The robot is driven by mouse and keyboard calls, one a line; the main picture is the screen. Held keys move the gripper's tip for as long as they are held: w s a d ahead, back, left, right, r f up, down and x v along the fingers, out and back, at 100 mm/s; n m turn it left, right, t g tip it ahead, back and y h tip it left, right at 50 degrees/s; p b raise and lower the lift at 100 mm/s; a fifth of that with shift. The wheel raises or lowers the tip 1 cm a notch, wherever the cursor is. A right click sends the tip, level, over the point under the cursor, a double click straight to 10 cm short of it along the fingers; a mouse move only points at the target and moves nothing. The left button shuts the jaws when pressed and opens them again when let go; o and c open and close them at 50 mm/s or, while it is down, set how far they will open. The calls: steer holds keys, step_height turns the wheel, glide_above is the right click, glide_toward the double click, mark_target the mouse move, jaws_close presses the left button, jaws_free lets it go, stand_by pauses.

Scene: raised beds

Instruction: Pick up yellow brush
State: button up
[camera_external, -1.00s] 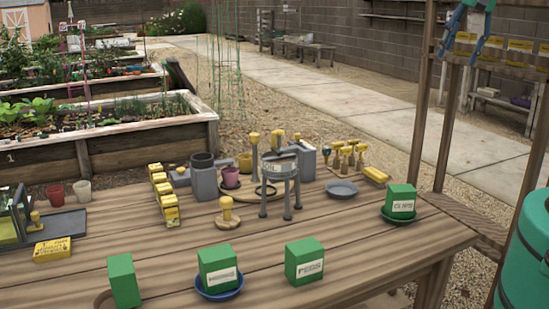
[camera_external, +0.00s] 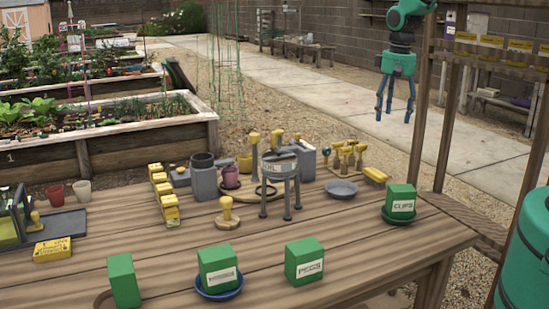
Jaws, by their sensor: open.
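My gripper (camera_external: 394,112) hangs in the upper right with its blue fingers pointing down, spread apart and empty. It is well above the table's right part. I cannot surely tell which yellow thing is the brush. A yellow block (camera_external: 376,175) lies at the back right of the table, below my gripper in the picture. Left of it stand several wooden-handled tools with yellow tops (camera_external: 350,148). A yellow-topped knob on a round wooden base (camera_external: 227,212) stands near the table's middle.
Green boxes stand along the front, one in a blue dish (camera_external: 236,284); another green box (camera_external: 401,199) sits in a green dish. A grey three-legged stand (camera_external: 280,182) and a grey plate (camera_external: 341,189) are mid-table. A wooden post (camera_external: 423,115) rises right of my gripper.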

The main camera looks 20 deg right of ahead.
glide_above(378, 171)
step_height(378, 171, down, 8)
steer(key=shift+s+g, duration=0.1)
steer(key=shift+g, duration=0.3)
steer(key=shift+f+b, duration=0.6)
steer(key=shift+f, duration=3.65)
steer(key=shift+a+f+b, duration=0.1)
steer(key=shift+f+b, duration=0.5)
steer(key=shift+f, duration=2)
steer(key=shift+c, duration=0.3)
steer(key=c, duration=1.2)
